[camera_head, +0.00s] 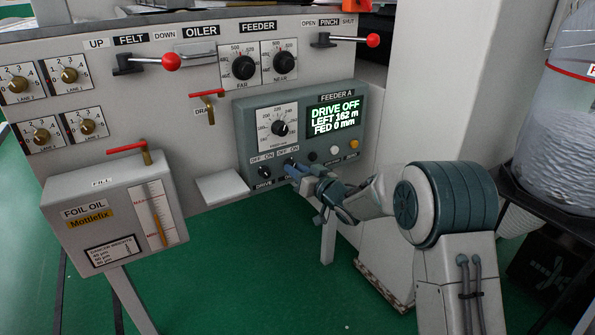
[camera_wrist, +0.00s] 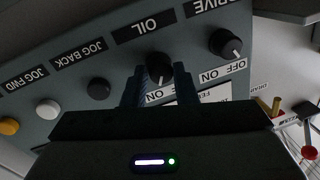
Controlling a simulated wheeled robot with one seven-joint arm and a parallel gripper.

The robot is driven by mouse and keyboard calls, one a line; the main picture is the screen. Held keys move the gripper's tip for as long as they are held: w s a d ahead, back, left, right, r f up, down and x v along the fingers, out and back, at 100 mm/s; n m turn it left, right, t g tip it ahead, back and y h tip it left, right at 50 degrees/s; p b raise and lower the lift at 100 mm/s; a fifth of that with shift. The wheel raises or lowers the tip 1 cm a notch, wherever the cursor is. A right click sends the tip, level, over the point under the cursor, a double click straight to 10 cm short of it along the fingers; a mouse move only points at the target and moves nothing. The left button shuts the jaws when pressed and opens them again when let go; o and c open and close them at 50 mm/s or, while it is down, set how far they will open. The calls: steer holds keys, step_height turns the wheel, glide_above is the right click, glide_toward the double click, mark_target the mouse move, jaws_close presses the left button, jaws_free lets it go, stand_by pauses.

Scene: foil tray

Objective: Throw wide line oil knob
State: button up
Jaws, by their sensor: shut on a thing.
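In the head view my gripper (camera_head: 295,169) reaches the panel's lower edge and covers much of the knob. An ON label (camera_wrist: 154,97) shows beside it; the right finger hides part of the lettering. I cannot tell surely which way its pointer faces.
The drive knob (camera_wrist: 225,43) is close beside the oil knob, with jog buttons (camera_wrist: 98,89) on the other side. The display (camera_head: 334,115) reads DRIVE OFF, LEFT 162 m, FED 0 mm. A white shelf (camera_head: 222,188) and the foil oil box (camera_head: 115,220) stand left.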

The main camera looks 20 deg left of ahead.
steer(key=n+h+b, duration=0.1)
steer(key=n+b, duration=0.1)
steer(key=n, duration=0.3)
steer(key=n+b, duration=0.3)
steer(key=n, duration=0.2)
steer(key=shift+r+n+h, duration=0.1)
steer(key=shift+n+h, duration=0.2)
steer(key=shift+h, duration=0.1)
steer(key=shift+b, duration=0.35)
steer(key=o, duration=1)
steer(key=shift+r, duration=0.1)
steer(key=p+v, duration=0.4)
steer(key=v, duration=1)
steer(key=shift+a, duration=0.1)
